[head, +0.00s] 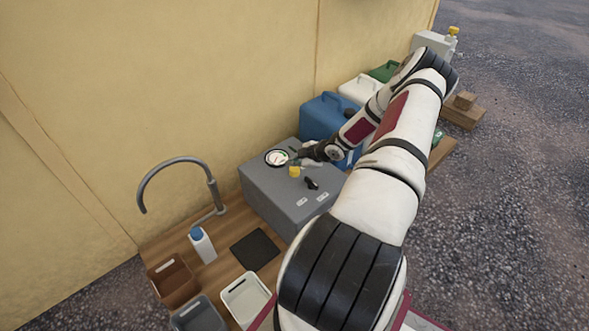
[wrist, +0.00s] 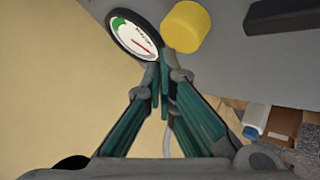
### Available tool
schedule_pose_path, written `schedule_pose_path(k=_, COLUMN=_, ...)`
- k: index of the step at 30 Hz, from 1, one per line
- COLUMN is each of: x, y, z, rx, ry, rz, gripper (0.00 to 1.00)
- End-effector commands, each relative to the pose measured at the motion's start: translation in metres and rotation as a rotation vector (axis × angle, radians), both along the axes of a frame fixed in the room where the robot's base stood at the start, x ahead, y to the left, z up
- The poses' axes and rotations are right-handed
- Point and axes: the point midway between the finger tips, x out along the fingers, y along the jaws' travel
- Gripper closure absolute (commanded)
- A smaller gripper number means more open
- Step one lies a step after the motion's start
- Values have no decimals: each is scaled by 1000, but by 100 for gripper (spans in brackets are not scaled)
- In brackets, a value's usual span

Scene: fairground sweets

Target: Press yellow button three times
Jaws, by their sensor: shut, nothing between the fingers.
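The yellow button (head: 294,171) is a short round knob on top of a grey box (head: 262,190). It also shows large in the wrist view (wrist: 186,27), at the top. My gripper (head: 300,157) is over the box, beside the button and the gauge. In the wrist view my gripper (wrist: 164,88) is shut and empty, with its fingertips just below the button in the picture. I cannot tell whether the fingers touch the button. The round gauge (head: 277,157) with a white face stands close to the button; its face also shows in the wrist view (wrist: 137,37).
A black switch (head: 312,184) and two small labels are on the box. A blue canister (head: 322,112) stands behind it. A curved tap (head: 176,163), a white bottle (head: 202,245) and bins (head: 173,284) stand to the left. A yellow wall (head: 200,80) runs behind.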

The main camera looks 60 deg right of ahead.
Motion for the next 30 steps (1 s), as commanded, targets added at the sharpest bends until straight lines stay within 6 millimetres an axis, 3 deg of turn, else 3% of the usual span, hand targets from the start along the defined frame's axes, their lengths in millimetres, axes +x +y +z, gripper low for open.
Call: schedule_pose_path(k=30, x=0, y=0, z=-11, rx=0, ry=0, rz=0, gripper=100)
